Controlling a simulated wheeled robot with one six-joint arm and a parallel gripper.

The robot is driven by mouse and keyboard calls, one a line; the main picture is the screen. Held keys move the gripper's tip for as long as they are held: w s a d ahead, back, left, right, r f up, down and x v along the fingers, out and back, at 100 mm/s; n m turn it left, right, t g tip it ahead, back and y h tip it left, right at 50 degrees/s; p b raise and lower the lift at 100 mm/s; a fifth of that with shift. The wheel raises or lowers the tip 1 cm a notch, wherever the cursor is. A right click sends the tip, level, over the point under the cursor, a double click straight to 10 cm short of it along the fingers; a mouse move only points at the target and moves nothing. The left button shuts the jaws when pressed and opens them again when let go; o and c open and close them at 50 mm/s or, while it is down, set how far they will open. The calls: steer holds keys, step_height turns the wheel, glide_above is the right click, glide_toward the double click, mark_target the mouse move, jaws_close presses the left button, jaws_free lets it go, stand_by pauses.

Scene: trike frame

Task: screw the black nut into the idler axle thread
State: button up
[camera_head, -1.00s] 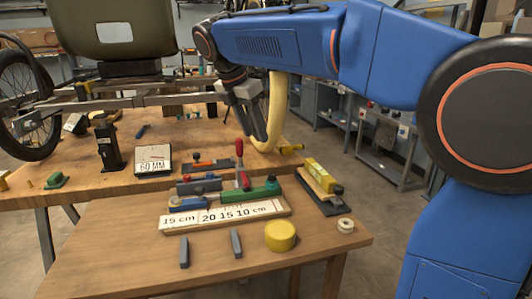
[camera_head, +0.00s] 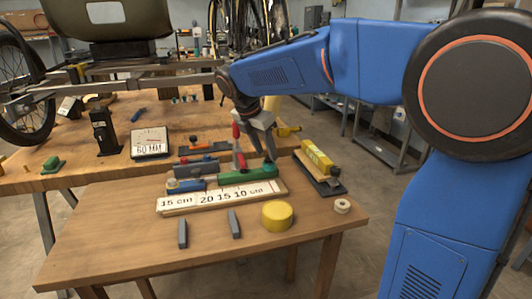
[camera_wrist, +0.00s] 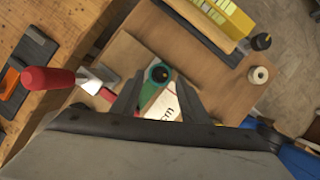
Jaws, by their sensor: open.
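My gripper (camera_head: 257,157) is open and points down above the right end of the green holder (camera_head: 248,175) on the small front table. In the wrist view, the gap between my fingertips (camera_wrist: 160,86) lies over the teal round end of this green holder (camera_wrist: 148,94). A small dark round piece (camera_wrist: 159,73) sits on that end, between the fingers as seen from above; it may be the black nut, but I cannot be sure. The fingers appear empty. The trike frame (camera_head: 140,84) stands at the back left; I cannot make out the idler axle thread.
A red-handled tool (camera_wrist: 48,79) stands close to my gripper. A yellow block (camera_head: 317,157) on a dark base is to the right. A yellow cylinder (camera_head: 277,215), a cream ring (camera_head: 342,206) and two grey bars lie in front. The front table's left part (camera_head: 100,230) is clear.

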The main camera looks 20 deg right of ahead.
steer(key=shift+w+d+f, duration=0.1)
steer(key=shift+d+f, duration=0.15)
steer(key=shift+f, duration=0.4)
steer(key=shift+c, duration=0.3)
jaws_close()
steer(key=shift+w+a+m+g, duration=0.1)
steer(key=shift+m+g, duration=0.3)
steer(key=shift+m, duration=0.5)
steer(key=shift+w+m+g, duration=0.1)
steer(key=shift+m+g, duration=0.2)
steer(key=shift+m, duration=0.5)
steer(key=shift+w+m+g, duration=0.1)
steer(key=shift+m+g, duration=0.2)
steer(key=shift+m, duration=0.6)
